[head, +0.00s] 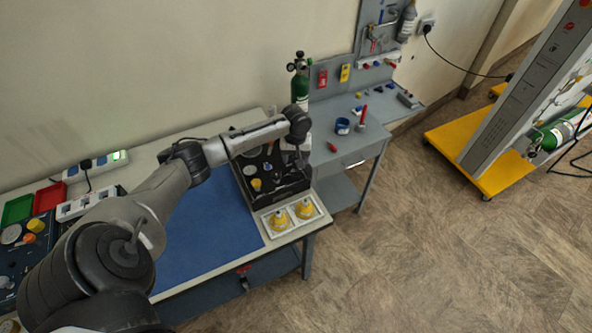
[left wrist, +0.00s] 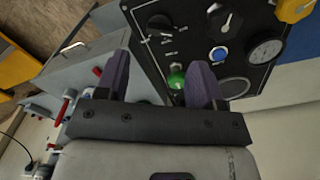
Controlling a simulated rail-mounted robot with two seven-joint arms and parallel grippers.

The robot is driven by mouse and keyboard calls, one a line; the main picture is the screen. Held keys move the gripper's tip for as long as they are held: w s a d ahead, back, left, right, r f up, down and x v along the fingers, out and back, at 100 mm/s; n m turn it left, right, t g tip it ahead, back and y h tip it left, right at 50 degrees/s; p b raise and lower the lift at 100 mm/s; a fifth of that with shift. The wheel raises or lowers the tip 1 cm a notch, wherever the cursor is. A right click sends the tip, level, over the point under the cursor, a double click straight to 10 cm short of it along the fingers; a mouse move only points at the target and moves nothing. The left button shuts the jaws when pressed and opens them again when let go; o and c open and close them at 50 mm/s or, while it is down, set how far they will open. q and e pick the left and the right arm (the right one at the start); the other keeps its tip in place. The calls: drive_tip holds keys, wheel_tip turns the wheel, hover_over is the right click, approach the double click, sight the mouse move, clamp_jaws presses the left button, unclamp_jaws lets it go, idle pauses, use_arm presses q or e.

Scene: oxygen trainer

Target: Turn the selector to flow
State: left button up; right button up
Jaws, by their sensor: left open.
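The black trainer panel (head: 250,171) stands at the right end of the bench. My left gripper (head: 299,158) points down over its right side, its fingers small in the head view. In the left wrist view the left gripper (left wrist: 160,68) is open, with nothing between its fingers. A black selector knob (left wrist: 160,22) with small labels around it lies beyond the fingertips, apart from them. A dial with a white pointer (left wrist: 227,20) is to its right. A green lamp (left wrist: 177,78) shows between the fingers. The labels are too small to read. My right gripper is out of view.
The panel also carries a blue button (left wrist: 219,54), a round gauge (left wrist: 265,51) and a yellow knob (left wrist: 294,9). Two yellow fittings sit in a white tray (head: 265,223) in front. A green cylinder (head: 300,88) stands behind. The blue mat (head: 213,222) is clear.

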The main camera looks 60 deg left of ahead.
sight(296, 173)
use_arm(q)
drive_tip(key=shift+f, duration=3.55)
drive_tip(key=c, duration=0.9)
drive_tip(key=shift+c, duration=0.2)
